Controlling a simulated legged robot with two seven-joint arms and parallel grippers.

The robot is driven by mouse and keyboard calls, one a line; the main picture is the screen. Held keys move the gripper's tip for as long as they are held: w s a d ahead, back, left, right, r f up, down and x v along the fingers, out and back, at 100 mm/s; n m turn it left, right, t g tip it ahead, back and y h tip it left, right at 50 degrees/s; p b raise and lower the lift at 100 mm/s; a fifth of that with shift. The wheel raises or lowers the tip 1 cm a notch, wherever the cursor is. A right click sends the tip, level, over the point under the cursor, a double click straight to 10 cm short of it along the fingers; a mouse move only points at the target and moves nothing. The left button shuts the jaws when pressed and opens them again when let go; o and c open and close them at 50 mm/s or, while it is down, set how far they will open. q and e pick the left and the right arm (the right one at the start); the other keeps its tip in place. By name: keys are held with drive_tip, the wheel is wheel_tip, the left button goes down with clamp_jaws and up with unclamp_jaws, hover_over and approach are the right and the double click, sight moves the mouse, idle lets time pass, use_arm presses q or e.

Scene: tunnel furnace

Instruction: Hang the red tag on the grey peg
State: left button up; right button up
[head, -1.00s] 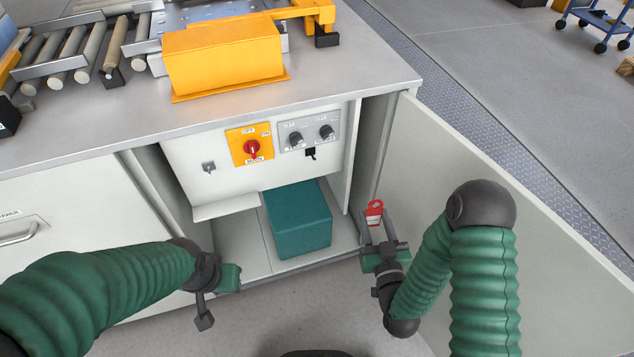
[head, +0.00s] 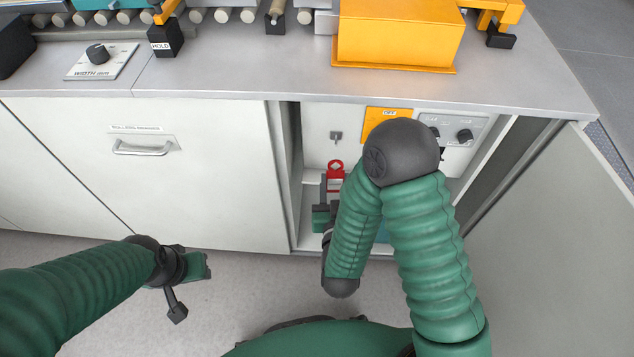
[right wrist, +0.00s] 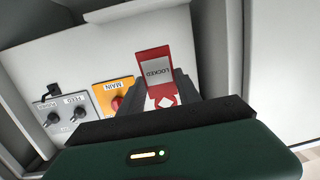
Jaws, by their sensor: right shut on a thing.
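The red tag (head: 335,169), with a hole at its top, stands upright in the fingers of my right gripper (head: 334,188). In the right wrist view the tag (right wrist: 154,66) shows a grey label reading LOCKED, gripped between the dark fingers (right wrist: 160,97). The grey peg (head: 336,136) sits on the white panel inside the open cabinet. In the head view the tag is just below the peg and apart from it in the picture; the depth gap is unclear. The peg does not show in the right wrist view. My left gripper (head: 190,268) hangs low before the closed door, its fingers unclear.
An orange switch plate (head: 388,121) and a grey knob plate (head: 457,138) are right of the peg, partly behind my right arm. The open cabinet door (head: 560,230) stands at the right. The worktop edge (head: 300,97) overhangs the panel. A closed door (head: 200,200) is at left.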

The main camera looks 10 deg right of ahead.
drive_tip(key=shift+s+a+r+h, duration=0.3)
drive_tip(key=shift+s+a, duration=0.1)
drive_tip(key=shift+a, duration=0.15)
drive_tip(key=shift+s+m+g, duration=0.2)
drive_tip(key=shift+m+g, duration=0.1)
drive_tip(key=shift+m, duration=0.1)
drive_tip(key=shift+w+d+f, duration=0.15)
drive_tip(key=shift+w+d, duration=0.2)
drive_tip(key=shift+w, duration=0.05)
drive_tip(key=shift+x, duration=1.5)
drive_tip(key=b+x, duration=0.1)
drive_tip(key=x, duration=0.5)
drive_tip(key=shift+d, duration=0.1)
drive_tip(key=o, duration=1.4)
